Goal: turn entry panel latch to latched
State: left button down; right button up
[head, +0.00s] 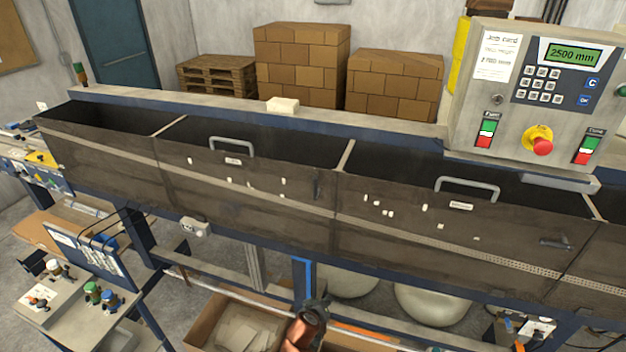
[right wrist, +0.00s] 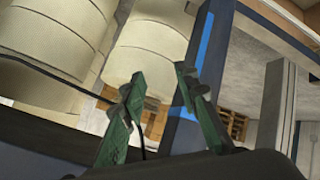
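The entry panel (head: 262,190) is the left of the two dark panels with grey handles in the head view, and it looks closed. Its small dark latch (head: 317,188) is at the panel's right end and stands about upright; the lettering is too small to read. My right gripper (right wrist: 158,82) shows in the right wrist view with its two green fingers apart and nothing between them. It is away from the latch, facing a blue-striped post and pale rolls. The latch is not visible in that view. My left gripper is not in view.
A second panel (head: 450,215) on the right has a dark latch (head: 553,242) lying nearly level. The control box (head: 535,85) stands above the right end. The blue-striped post (head: 303,278) and pale rolls (head: 432,303) are below the panels. An open carton (head: 205,325) sits at the bottom.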

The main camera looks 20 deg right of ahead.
jog(key=w+a+r+m+t+h, duration=0.1)
jog(key=r, duration=0.8)
jog(key=w+a+r+m+t+h+p, duration=0.1)
jog(key=r, duration=0.9)
jog(key=w+a+r+m+h, duration=0.1)
jog(key=r+m, duration=0.1)
jog(key=r, duration=0.7)
jog(key=shift+w+a+r+t+p, duration=0.1)
jog(key=shift+a+r+t+p, duration=0.2)
jog(key=shift+t+p, duration=0.1)
jog(key=m+t+h+p, duration=0.1)
jog(key=m+t+h, duration=0.1)
jog(key=m+h, duration=0.3)
send_near(314, 184)
jog(key=w+d+m, duration=0.1)
jog(key=shift+y, duration=0.3)
jog(key=p+x, duration=0.1)
jog(key=x, duration=0.2)
jog(key=p+x, duration=0.1)
jog(key=x, duration=0.2)
jog(key=shift+w+d+r+p, duration=0.2)
jog(key=shift+d+r+p, duration=0.05)
jog(key=shift+d+p, duration=0.05)
jog(key=shift+w+d+f, duration=0.1)
jog(key=shift+w+d, duration=0.25)
jog(key=shift+w, duration=0.05)
jog(key=shift+c, duration=0.7)
grip_shut()
